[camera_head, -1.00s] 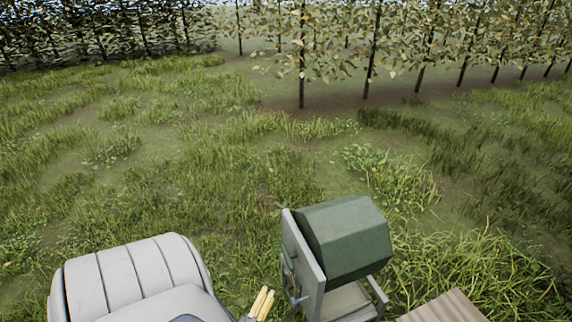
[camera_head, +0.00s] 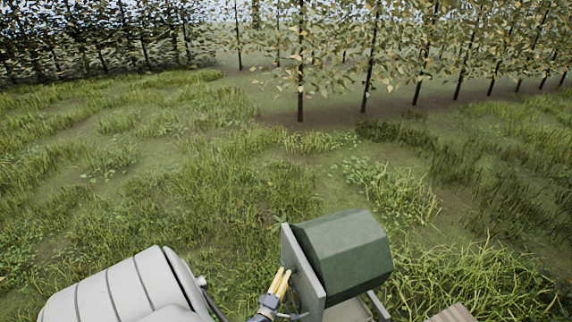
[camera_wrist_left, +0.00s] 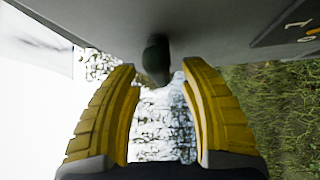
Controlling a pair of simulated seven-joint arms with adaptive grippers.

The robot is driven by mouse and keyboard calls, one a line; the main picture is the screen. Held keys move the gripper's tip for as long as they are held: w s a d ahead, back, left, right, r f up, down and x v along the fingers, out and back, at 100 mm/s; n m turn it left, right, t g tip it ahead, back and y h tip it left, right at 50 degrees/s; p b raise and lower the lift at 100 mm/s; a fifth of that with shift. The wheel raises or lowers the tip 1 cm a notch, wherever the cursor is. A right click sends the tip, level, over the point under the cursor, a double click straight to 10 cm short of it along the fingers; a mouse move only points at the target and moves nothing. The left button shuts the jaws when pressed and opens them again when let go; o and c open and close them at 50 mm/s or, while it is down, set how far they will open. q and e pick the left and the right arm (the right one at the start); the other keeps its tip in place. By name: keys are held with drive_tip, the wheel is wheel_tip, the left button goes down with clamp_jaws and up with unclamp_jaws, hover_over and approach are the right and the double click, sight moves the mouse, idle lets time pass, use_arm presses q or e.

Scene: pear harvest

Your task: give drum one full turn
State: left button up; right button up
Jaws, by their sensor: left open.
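The green many-sided drum (camera_head: 345,255) sits in a grey frame (camera_head: 303,265) at the lower middle of the head view. My left gripper (camera_head: 281,280) is at the left side of this frame, its yellow fingers pointing up along the side panel. In the left wrist view the left gripper (camera_wrist_left: 158,75) is open. A dark rounded knob or handle end (camera_wrist_left: 156,60) stands between its two fingertips, with gaps showing on both sides. Behind it is a grey panel (camera_wrist_left: 220,25). The rest of the handle is hidden. My right gripper is not in view.
A brown ribbed board or crate top (camera_head: 455,314) shows at the bottom right. Grass surrounds the drum stand. Rows of trees (camera_head: 370,55) stand well back, with open grass before them.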

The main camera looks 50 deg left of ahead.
use_arm(q)
drive_tip(key=shift+x, duration=0.9)
clamp_jaws()
